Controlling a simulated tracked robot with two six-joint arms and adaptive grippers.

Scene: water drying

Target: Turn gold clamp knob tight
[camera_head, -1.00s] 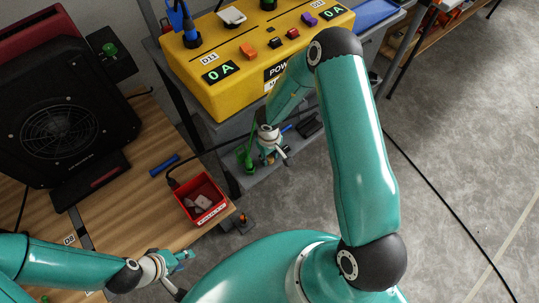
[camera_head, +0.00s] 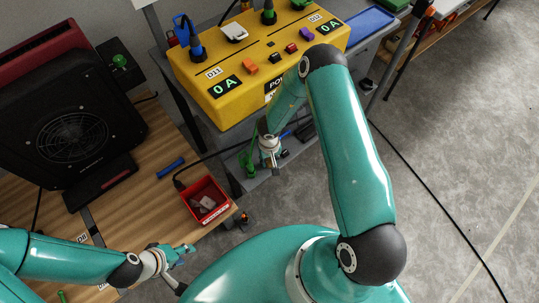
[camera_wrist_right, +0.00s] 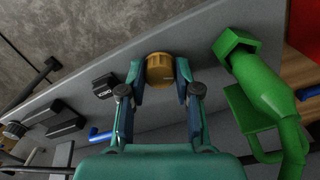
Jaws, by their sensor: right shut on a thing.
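The gold clamp knob (camera_wrist_right: 159,70) shows in the right wrist view, a round ribbed knob between the fingertips of my right gripper (camera_wrist_right: 159,78). The fingers are closed on its two sides. In the head view my right gripper (camera_head: 270,158) is low beside the yellow power unit, above a grey shelf; the knob cannot be made out there. My left gripper (camera_head: 178,253) is over the wooden table's front edge, apart from the knob; its finger gap is too small to tell.
A black block (camera_wrist_right: 104,85) and a blue rod (camera_wrist_right: 100,135) lie to the left. The yellow power unit (camera_head: 225,110), a red bin (camera_head: 222,207) and a black cable (camera_head: 440,210) are nearby.

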